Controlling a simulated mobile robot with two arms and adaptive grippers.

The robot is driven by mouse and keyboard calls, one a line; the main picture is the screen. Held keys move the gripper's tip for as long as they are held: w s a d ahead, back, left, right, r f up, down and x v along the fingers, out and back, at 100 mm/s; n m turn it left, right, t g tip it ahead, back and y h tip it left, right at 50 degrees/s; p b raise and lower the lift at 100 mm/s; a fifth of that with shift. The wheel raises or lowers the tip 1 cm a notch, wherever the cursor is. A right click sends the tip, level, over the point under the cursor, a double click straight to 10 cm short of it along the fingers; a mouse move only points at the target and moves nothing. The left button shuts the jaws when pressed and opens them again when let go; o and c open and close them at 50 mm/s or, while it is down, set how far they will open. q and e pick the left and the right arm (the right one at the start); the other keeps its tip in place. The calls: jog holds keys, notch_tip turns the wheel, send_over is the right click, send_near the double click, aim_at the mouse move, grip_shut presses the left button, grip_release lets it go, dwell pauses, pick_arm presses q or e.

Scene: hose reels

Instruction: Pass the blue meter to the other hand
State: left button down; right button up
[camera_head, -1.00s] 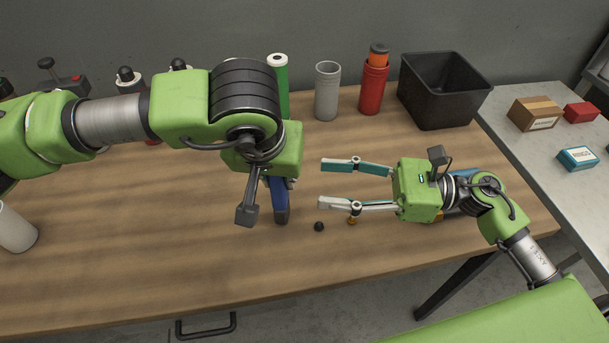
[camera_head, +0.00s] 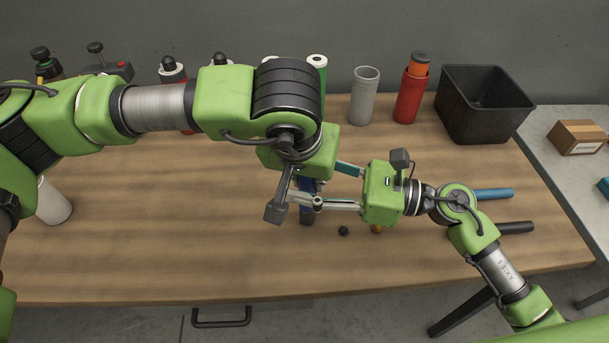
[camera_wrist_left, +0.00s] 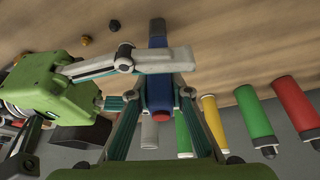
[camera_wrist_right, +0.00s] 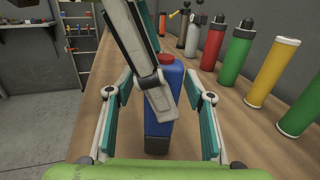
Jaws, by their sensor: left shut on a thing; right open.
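The blue meter (camera_head: 306,213) has a blue body, a dark lower end and a red top. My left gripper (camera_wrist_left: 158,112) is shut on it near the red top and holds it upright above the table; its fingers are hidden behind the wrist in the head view. My right gripper (camera_wrist_right: 160,95) is open, with one finger on each side of the meter. In the right wrist view there are gaps between these fingers and the meter (camera_wrist_right: 174,78), and a left finger hides part of it. In the left wrist view a right finger crosses in front of the blue body.
A grey cup (camera_head: 363,96), a red tube (camera_head: 410,95) and a black bin (camera_head: 485,105) stand at the back of the wooden table (camera_head: 180,240). A small black knob (camera_head: 343,231) and an orange one (camera_head: 377,229) lie near the right gripper. The table's front left is clear.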

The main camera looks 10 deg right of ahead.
jog(key=c, duration=1.3)
pick_arm(q)
jog(key=c, duration=1.8)
grip_release()
jog(key=shift+o, duration=0.2)
jog(key=shift+r, duration=0.15)
